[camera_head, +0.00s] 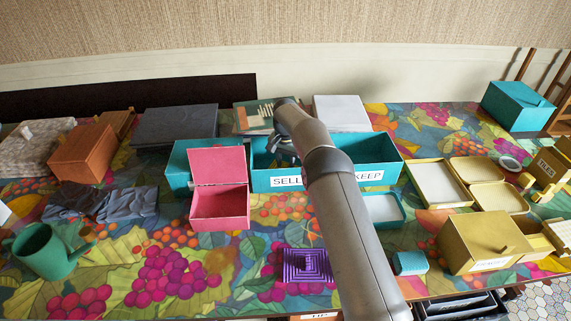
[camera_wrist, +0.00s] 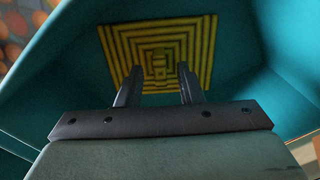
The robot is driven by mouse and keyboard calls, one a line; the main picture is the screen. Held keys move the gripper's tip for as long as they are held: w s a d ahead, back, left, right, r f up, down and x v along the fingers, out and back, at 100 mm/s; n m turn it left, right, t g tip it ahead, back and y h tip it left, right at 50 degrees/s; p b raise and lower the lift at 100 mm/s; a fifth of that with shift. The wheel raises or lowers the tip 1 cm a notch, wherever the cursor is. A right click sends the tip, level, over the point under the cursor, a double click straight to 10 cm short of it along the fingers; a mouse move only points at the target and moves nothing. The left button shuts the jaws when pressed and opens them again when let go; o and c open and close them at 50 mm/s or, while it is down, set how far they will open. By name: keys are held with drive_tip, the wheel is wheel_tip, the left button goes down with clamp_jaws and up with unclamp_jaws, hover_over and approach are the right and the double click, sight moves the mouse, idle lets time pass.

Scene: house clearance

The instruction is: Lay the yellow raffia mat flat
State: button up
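The yellow raffia mat (camera_wrist: 190,35), a square with dark concentric lines and a small raised piece at its middle, lies inside a teal box (camera_wrist: 60,75) in the wrist view. I cannot tell whether it lies fully flat. It is hidden in the head view. My gripper (camera_wrist: 160,68) is open, its two fingers apart in front of the mat's lower middle, with nothing clearly held. In the head view my gripper (camera_head: 283,153) is at the SELL side of the teal SELL/KEEP crate (camera_head: 330,181), partly hidden by my arm.
A purple mat of similar pattern (camera_head: 308,265) lies on the flowered table cover. An open pink box (camera_head: 219,207) stands just left of the crate, and a teal tray (camera_head: 384,208) lies in front of it. Yellow boxes and trays crowd the right.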

drive_tip(key=shift+r+p, duration=1.45)
drive_tip(key=shift+r, duration=1.55)
wheel_tip(320, 180, up, 17)
drive_tip(key=p, duration=0.4)
drive_tip(key=shift+r, duration=0.2)
